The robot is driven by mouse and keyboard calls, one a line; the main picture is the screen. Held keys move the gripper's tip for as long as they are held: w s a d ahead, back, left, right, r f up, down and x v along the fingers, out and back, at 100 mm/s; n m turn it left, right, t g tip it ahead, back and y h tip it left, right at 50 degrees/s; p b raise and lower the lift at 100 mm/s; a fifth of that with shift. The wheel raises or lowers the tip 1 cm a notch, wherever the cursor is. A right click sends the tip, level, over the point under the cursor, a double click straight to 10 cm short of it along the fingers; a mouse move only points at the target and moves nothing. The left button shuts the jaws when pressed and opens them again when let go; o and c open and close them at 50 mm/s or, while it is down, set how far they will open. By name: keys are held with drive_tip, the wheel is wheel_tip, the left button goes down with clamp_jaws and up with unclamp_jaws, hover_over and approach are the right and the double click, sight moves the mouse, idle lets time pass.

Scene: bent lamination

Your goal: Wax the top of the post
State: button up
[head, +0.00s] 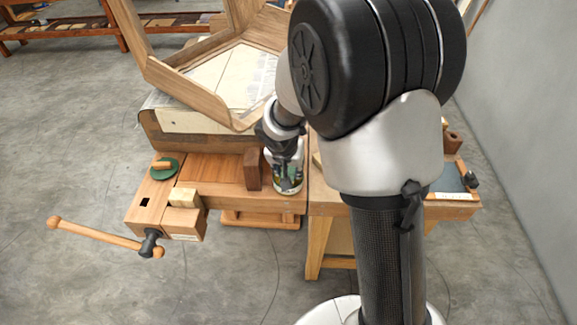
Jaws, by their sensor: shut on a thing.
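An upright dark brown wooden block (252,169), which looks like the post, stands on the wooden bench (213,171). Its top faces up and looks bare. My gripper (286,158) is just right of it, low over the bench and pointing down. It is shut on a jar-like container (287,181) with a pale rim and green-brown sides. The fingers are small and partly hidden, so the exact grip is unclear. A green round pad (164,168) with a wooden piece on it lies at the bench's left end.
A large wooden frame (190,92) rises behind the bench on a block. A vise with a long wooden handle (90,234) juts out at front left. My arm hides much of the right side.

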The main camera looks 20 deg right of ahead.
drive_tip(key=shift+r+p, duration=2.3)
drive_tip(key=shift+r, duration=1.15)
drive_tip(key=shift+s, duration=0.1)
drive_tip(key=shift+s+a+r+n+y, duration=0.1)
drive_tip(key=shift+s+r+n+y, duration=0.3)
drive_tip(key=shift+s+n, duration=0.4)
drive_tip(key=shift+s+d+r+n+y, duration=0.1)
drive_tip(key=shift+s+r+n+y, duration=0.2)
drive_tip(key=shift+s+n, duration=0.5)
drive_tip(key=shift+s+a+r+n+y, duration=0.1)
drive_tip(key=shift+s+r+n+y, duration=0.2)
drive_tip(key=shift+s+r+n, duration=0.5)
